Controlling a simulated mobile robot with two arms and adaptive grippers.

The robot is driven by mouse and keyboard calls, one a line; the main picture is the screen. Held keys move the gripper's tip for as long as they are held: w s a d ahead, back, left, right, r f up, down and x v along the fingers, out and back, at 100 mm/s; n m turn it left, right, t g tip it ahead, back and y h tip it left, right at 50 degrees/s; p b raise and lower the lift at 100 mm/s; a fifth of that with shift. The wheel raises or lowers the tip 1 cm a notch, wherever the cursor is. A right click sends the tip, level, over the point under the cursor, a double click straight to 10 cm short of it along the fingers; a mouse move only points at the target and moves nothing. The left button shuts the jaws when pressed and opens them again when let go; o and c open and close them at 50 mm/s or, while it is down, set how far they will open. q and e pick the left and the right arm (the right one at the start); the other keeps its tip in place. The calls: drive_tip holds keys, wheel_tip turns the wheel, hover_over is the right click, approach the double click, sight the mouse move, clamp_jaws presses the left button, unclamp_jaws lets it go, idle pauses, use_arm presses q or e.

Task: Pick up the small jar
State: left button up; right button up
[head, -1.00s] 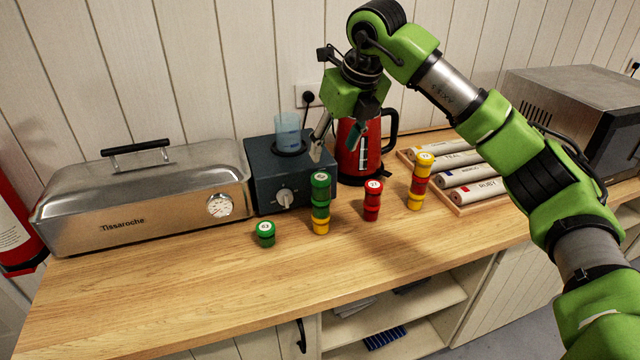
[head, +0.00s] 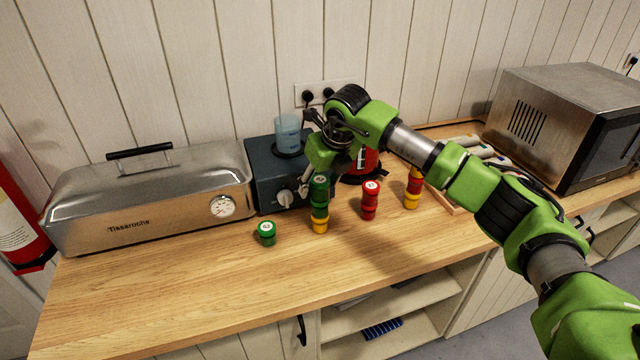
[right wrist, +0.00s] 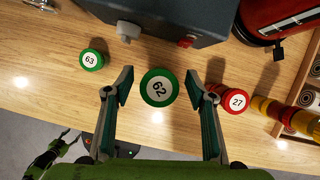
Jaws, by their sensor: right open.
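Small numbered jars stand on the wooden worktop. A lone green jar marked 63 (head: 267,233) stands at the left; it also shows in the right wrist view (right wrist: 92,60). To its right, a green jar marked 62 (head: 319,186) tops a stack with green and yellow below. My right gripper (head: 313,178) is above this stack, pointing down. In the right wrist view the 62 lid (right wrist: 159,88) lies between the open fingers, apart from both. Part of my left arm (right wrist: 48,157) shows at the lower left of that view; its jaws are unclear.
A red stack (head: 371,200), marked 27 in the wrist view, and a yellow-red stack (head: 412,190) stand to the right. Behind are a dark blue appliance (head: 265,178) and a red kettle (head: 368,165). A steel box (head: 150,205) is left, a microwave (head: 530,120) right. The worktop's front is clear.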

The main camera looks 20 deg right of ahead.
drive_tip(key=c, duration=1.2)
drive_tip(key=shift+r, duration=0.1)
